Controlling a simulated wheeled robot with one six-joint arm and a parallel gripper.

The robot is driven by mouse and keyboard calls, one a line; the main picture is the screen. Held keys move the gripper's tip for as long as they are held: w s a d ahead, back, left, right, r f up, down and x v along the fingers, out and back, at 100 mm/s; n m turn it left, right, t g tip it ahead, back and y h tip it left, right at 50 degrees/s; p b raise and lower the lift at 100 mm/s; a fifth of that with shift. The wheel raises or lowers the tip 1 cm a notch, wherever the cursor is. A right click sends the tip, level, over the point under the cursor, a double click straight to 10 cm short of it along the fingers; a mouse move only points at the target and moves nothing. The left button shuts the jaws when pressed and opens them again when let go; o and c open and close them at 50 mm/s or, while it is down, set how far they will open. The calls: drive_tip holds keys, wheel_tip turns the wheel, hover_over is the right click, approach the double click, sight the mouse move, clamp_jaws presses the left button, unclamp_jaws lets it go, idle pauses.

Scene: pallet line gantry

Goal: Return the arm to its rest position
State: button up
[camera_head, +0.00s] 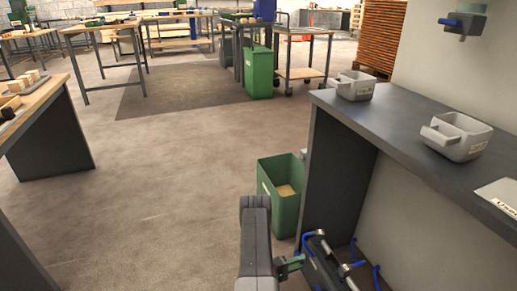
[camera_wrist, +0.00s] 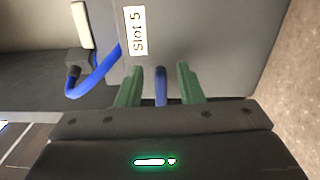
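My arm (camera_head: 255,240) reaches down at the bottom middle of the head view, close to the dark bench's end. My gripper (camera_head: 292,264) shows there with green fingers, beside dark gear with blue parts low by the bench. In the wrist view my gripper (camera_wrist: 160,85) has its two green fingers apart. A blue bar (camera_wrist: 160,88) shows between them, with gaps on both sides. A grey panel with a "Slot 5" label (camera_wrist: 135,30) fills the view beyond the fingers. A curved blue part (camera_wrist: 95,77) lies left of the fingers.
A green bin (camera_head: 284,207) stands on the floor just beyond my arm, against the dark bench (camera_head: 400,130). Two grey trays (camera_head: 355,85) (camera_head: 457,137) sit on the bench. A wooden-topped table (camera_head: 35,100) stands at left. The floor between is clear.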

drive_tip(key=n, duration=0.2)
drive_tip(key=r+n, duration=0.1)
drive_tip(key=n, duration=0.1)
drive_tip(key=shift+w+n, duration=0.1)
drive_tip(key=shift+n, duration=0.2)
drive_tip(key=shift+r, duration=0.1)
